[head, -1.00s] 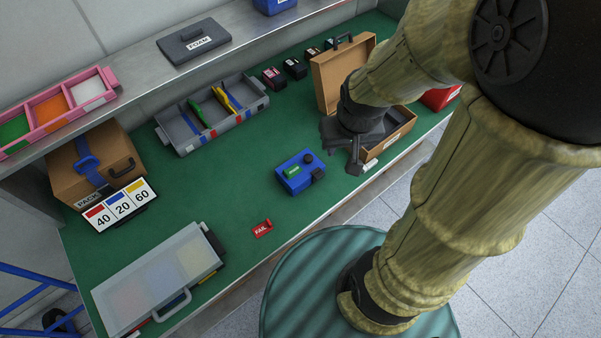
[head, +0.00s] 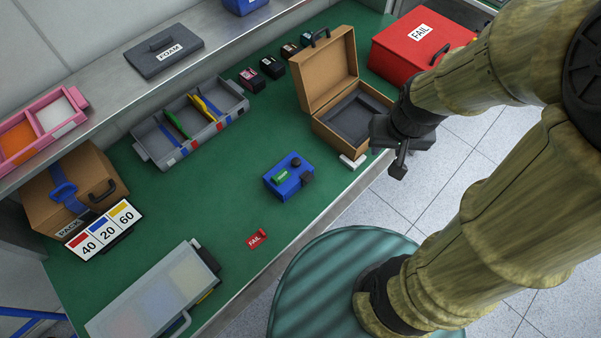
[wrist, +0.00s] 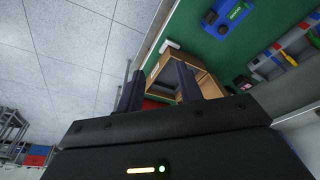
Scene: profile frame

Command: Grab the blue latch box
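The blue latch box (head: 288,177) sits on the green bench mat, left of my gripper in the head view. It is small, with a green label on top, a dark round knob and a dark latch on its right side. It also shows at the top of the wrist view (wrist: 229,18). My gripper (head: 398,168) is off the bench's front edge, over the floor, apart from the box. In the wrist view its two dark fingers (wrist: 160,85) are spread wide with nothing held between them.
A red FAIL case (head: 414,47) is behind. A red FAIL tag (head: 257,239) lies in front of the box. The mat around the box is clear.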

